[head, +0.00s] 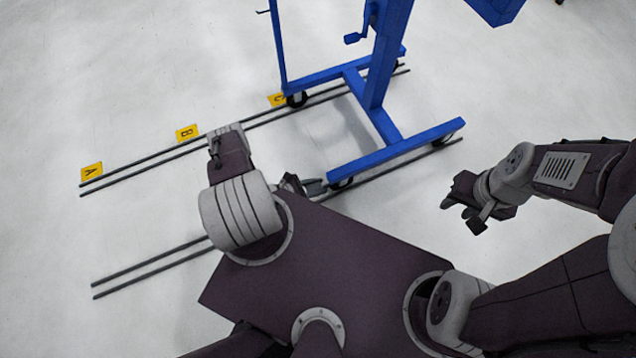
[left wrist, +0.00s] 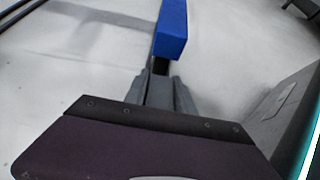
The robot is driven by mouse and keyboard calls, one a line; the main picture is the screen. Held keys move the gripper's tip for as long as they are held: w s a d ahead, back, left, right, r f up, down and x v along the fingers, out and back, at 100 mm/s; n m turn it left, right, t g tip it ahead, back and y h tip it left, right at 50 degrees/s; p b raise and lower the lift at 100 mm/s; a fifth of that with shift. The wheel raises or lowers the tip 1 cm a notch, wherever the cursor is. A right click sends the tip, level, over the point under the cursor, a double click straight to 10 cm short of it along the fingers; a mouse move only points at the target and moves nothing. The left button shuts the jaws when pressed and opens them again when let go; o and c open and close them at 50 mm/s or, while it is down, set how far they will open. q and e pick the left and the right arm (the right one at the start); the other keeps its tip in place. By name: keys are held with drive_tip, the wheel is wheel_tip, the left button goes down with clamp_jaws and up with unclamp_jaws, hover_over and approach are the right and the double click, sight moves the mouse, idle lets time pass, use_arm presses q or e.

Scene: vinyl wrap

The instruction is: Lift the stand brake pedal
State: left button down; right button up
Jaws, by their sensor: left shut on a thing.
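The blue wheeled stand (head: 375,70) stands on the floor, its near blue leg (head: 395,150) ending close to my left gripper (head: 316,186). In the left wrist view, the blue leg end (left wrist: 172,30) lies just beyond the gripper fingers (left wrist: 160,92). They are shut on a small dark part under the leg end, which looks like the brake pedal (left wrist: 160,67); the fingers hide most of it. A caster (head: 341,183) sits under the leg beside the gripper. My right gripper (head: 463,213) is open and empty, apart from the stand.
Dark paired floor lines run below the stand, with yellow markers A (head: 92,171), B (head: 187,133) and C (head: 277,99) along the far pair (head: 140,167). A hand crank (head: 354,38) sticks out from the stand's post. The pale floor at left is clear.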

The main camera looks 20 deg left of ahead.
sight(310, 188)
idle(0.4)
use_arm(q)
drive_tip(key=c, duration=1)
unclamp_jaws()
drive_tip(key=shift+c, duration=0.2)
drive_tip(key=p+v, duration=0.4)
drive_tip(key=v, duration=0.4)
drive_tip(key=shift+r, duration=0.25)
drive_tip(key=shift+s+a+r, duration=0.1)
drive_tip(key=shift+s+a, duration=0.2)
